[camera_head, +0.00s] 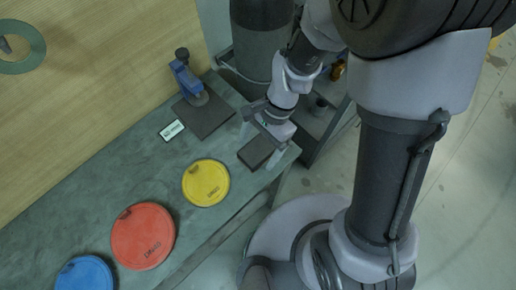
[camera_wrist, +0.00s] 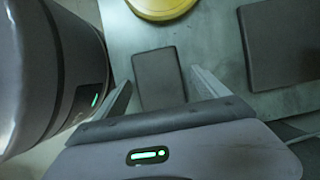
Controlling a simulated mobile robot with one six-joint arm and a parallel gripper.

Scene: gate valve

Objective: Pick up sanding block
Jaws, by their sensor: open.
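The sanding block is most likely the dark grey rectangular block (camera_head: 257,151) near the right end of the green-grey bench. In the wrist view the same block (camera_wrist: 159,77) lies ahead, lined up between my fingers. My gripper (camera_head: 266,130) is just above and beside the block in the head view. In the wrist view my gripper (camera_wrist: 163,92) is open, with one finger on each side of the block's near end. Nothing is held. I cannot tell how high the fingertips are above the bench.
A yellow disc (camera_head: 206,183), a red disc (camera_head: 143,236) and a blue disc (camera_head: 85,274) lie along the bench (camera_head: 75,218). A blue tool (camera_head: 186,78) stands on a dark plate (camera_head: 205,115) behind. A small white label (camera_head: 172,130) lies beside it. A wooden wall (camera_head: 95,70) backs the bench.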

